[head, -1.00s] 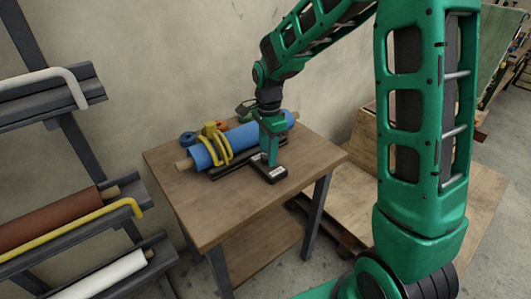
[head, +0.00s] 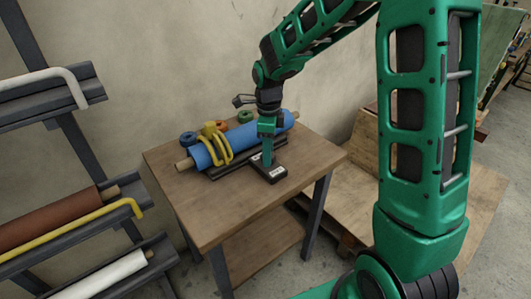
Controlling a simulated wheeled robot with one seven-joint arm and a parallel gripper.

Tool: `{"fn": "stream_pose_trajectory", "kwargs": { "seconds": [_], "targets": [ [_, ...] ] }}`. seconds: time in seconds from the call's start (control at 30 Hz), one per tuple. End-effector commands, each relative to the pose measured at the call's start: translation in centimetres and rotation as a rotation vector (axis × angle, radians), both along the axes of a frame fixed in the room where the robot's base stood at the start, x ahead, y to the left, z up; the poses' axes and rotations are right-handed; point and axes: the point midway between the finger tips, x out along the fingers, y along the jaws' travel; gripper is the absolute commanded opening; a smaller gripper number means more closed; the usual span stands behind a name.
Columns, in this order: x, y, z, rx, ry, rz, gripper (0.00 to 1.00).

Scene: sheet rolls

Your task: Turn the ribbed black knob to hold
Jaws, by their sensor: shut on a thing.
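A small black box (head: 274,175) with white labels lies on the wooden table in front of the blue roll. My gripper (head: 267,162) points straight down at the top of this box, its fingers close together. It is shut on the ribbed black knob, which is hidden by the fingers. The knob's setting and the writing on the labels are too small or hidden to read.
On the wooden table (head: 225,210), a blue roll (head: 240,140) lies in a dark cradle with a yellow clamp (head: 215,143) over it. Small blue, orange and green rolls stand behind it. A rack (head: 75,235) with rolls stands at the left. The table's front is clear.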

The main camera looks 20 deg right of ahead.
Motion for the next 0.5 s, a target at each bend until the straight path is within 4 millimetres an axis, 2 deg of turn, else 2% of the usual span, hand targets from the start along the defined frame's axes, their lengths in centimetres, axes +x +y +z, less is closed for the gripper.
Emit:
{"fn": "stream_pose_trajectory", "kwargs": {
  "seconds": [0.4, 0.43, 0.5],
  "targets": [
    [-0.13, 0.2, -0.05, 0.003, 0.003, -0.001, 0.15],
    [-0.13, 0.21, -0.05, 0.003, 0.003, 0.0, 0.44],
    [-0.1, 0.19, -0.04, 0.002, 0.002, -0.001, 0.55]
  ]
}}
